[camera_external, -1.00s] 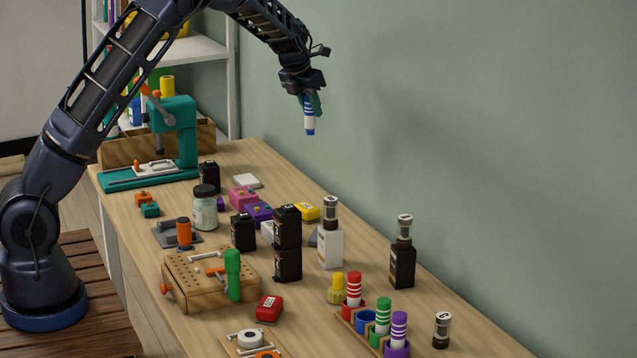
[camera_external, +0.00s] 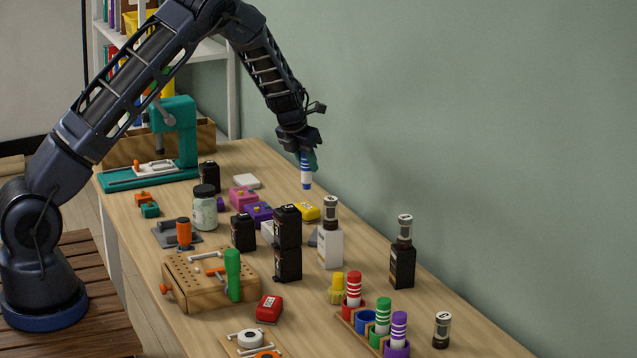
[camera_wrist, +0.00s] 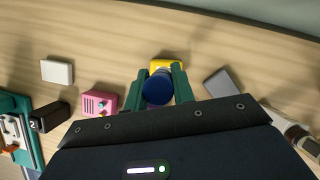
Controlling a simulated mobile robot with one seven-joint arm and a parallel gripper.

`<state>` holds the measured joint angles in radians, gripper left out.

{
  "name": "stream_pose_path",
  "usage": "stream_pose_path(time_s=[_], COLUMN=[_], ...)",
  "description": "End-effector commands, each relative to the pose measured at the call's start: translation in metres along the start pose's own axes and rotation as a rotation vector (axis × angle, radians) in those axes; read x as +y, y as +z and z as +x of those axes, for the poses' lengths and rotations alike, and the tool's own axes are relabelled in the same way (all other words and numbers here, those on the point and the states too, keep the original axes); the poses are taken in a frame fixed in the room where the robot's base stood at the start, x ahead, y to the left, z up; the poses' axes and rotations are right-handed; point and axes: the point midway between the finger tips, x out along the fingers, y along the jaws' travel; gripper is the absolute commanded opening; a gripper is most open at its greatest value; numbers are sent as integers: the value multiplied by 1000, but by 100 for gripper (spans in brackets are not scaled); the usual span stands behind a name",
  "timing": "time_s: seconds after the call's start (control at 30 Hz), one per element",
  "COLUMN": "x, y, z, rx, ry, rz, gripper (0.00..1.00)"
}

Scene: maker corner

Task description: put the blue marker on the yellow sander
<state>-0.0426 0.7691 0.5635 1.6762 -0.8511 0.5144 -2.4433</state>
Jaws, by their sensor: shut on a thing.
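My gripper (camera_external: 311,157) is shut on the blue marker (camera_external: 306,177), a white and blue striped cylinder held upright with its blue end down. It hangs in the air above the yellow sander (camera_external: 307,210), a small yellow block on the table near the wall side. In the wrist view the marker's round blue end (camera_wrist: 158,88) shows between the two green fingers of my gripper (camera_wrist: 160,80). The yellow sander (camera_wrist: 166,63) shows just beyond it, partly hidden by the marker and fingers. A gap separates marker and sander in the external view.
A purple block (camera_external: 258,213) and a pink block (camera_external: 242,197) lie left of the sander. Stacked black boxes (camera_external: 287,262) and a white bottle (camera_external: 330,247) stand in front. A white block (camera_external: 247,181) lies behind. The wall (camera_external: 480,150) is to the right.

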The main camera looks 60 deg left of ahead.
Motion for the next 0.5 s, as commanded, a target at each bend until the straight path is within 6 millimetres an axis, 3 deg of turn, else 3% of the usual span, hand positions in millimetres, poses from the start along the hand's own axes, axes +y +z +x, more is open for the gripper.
stream_pose_path(time_s=[0.5], x=[0], y=[-18], z=[43], rx=[1], ry=[0], rz=[0], gripper=[3])
